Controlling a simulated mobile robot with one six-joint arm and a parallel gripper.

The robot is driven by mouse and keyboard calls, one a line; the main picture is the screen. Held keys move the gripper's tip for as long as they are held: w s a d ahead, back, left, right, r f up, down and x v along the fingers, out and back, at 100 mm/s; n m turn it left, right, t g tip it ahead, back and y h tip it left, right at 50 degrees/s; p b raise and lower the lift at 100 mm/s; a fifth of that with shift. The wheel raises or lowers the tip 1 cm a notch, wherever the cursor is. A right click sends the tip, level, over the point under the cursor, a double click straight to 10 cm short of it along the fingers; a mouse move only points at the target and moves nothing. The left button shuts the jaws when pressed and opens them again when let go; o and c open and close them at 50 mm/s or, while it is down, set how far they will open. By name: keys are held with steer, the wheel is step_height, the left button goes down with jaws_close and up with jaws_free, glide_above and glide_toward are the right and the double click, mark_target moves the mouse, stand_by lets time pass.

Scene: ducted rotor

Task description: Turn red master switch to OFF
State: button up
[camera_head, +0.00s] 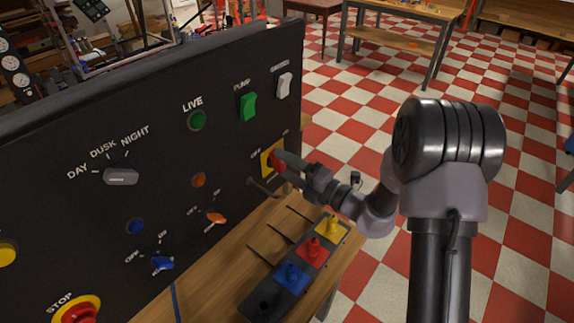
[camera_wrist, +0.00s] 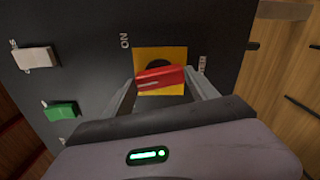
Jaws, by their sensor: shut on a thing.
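The red master switch is a red handle (camera_wrist: 160,78) on a square yellow plate (camera_wrist: 173,54), set in the black panel. An OFF label shows left of the yellow plate in the head view. My gripper (camera_wrist: 163,82) is shut on the red handle, one finger at each end of it in the wrist view. In the head view my gripper (camera_head: 285,163) reaches the panel's right side and partly hides the red handle and plate.
A green PUMP switch (camera_head: 247,105) and a white switch (camera_head: 284,85) sit above on the panel. A block with coloured pegs (camera_head: 291,274) lies on the wooden bench under my arm. Open chequered floor lies right.

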steer(key=n+b, duration=0.1)
steer(key=n, duration=0.5)
steer(key=shift+n, duration=0.3)
stand_by(0.5)
steer(key=o, duration=1.4)
steer(key=shift+c, duration=0.2)
steer(key=p+v, duration=0.2)
steer(key=v, duration=1.5)
steer(key=shift+d, duration=0.2)
steer(key=shift+s, duration=0.15)
